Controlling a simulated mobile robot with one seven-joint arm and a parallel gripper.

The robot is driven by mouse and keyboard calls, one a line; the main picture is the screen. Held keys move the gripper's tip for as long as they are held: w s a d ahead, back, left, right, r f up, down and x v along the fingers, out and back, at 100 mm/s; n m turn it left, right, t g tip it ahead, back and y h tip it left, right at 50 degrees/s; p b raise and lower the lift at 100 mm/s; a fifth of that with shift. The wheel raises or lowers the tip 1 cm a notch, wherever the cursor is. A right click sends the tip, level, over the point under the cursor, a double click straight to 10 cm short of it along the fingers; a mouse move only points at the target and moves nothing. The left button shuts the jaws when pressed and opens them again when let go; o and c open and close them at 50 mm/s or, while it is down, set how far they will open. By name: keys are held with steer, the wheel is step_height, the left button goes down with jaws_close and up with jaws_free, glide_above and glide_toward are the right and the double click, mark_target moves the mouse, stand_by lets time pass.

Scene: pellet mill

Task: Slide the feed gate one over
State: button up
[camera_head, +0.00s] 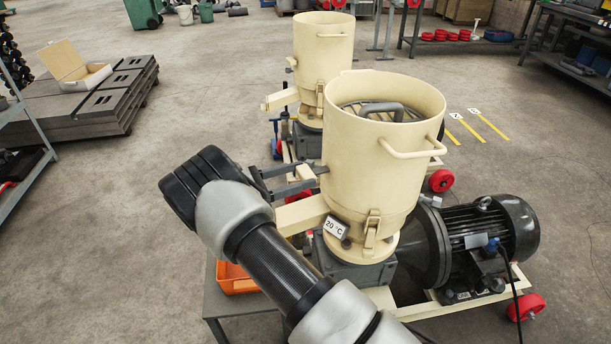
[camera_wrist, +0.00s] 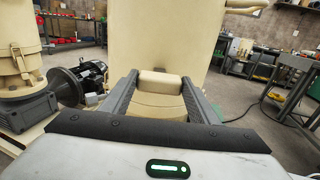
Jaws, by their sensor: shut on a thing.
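The near pellet mill has a tall cream hopper (camera_head: 375,150) with a side handle and a small "20 °C" display (camera_head: 335,227) low on its wall. My gripper (camera_head: 297,178) reaches the hopper's left side at mid-height. Its two grey fingers stand on either side of a small cream block, which I take to be the feed gate's grip (camera_head: 305,172), and are shut on it. In the wrist view, the block (camera_wrist: 159,82) sits between the fingertips, against the cream hopper wall. A flat, rounded cream part (camera_wrist: 157,107) lies below it, between the fingers. The gate's track is hidden.
A second cream mill (camera_head: 322,65) stands behind. A black motor (camera_head: 490,235) sits right of the near mill. An orange bin (camera_head: 233,279) lies below my arm. Cream beams (camera_head: 300,214) project left from the mills. Open floor (camera_head: 215,105) lies to the left.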

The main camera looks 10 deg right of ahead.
steer(key=o, duration=1.5)
steer(key=shift+s+a, duration=0.1)
steer(key=shift+a, duration=0.15)
steer(key=v, duration=1.7)
steer(key=shift+a, duration=0.2)
steer(key=shift+s, duration=0.1)
